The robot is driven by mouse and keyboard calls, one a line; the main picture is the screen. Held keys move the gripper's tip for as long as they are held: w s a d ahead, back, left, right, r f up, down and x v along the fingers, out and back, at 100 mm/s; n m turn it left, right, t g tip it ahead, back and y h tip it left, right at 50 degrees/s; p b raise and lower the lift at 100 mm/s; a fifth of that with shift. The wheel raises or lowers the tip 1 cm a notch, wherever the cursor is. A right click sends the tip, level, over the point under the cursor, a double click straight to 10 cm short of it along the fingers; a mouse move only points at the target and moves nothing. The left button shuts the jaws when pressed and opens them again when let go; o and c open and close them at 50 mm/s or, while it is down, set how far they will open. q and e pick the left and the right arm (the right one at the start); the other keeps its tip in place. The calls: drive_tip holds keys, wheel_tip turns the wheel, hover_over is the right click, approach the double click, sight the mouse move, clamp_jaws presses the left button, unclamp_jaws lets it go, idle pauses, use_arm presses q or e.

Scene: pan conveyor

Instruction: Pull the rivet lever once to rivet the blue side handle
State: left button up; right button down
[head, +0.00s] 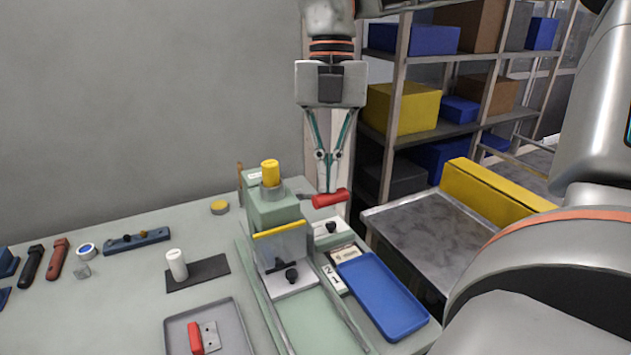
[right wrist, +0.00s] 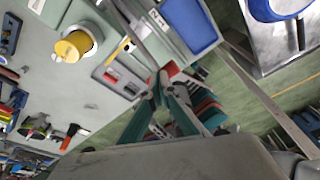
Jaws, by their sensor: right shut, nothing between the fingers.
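The rivet press (head: 275,212) is a green machine with a yellow cap on top, standing on the bench. Its lever ends in a red grip (head: 330,198) sticking out on the right side; the red grip also shows in the right wrist view (right wrist: 170,68). My right gripper (head: 328,188) points down with its fingers shut and empty, the tips right at the red grip. I cannot tell whether they touch it. A small metal part with a black knob (head: 291,275) sits under the clear yellow-edged guard. I cannot make out the blue side handle there. My left gripper is out of view.
A blue tray (head: 382,296) lies right of the press. A grey tray (head: 240,335) with a red handle (head: 195,338) is in front. A white cylinder (head: 177,264) stands on a dark mat. Shelving (head: 400,80) and a metal table (head: 420,230) stand at the right.

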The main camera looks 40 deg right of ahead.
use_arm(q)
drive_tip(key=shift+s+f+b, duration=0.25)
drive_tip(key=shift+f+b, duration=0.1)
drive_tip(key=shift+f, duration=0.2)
use_arm(e)
drive_tip(key=shift+s+f, duration=0.1)
drive_tip(key=shift+f, duration=0.75)
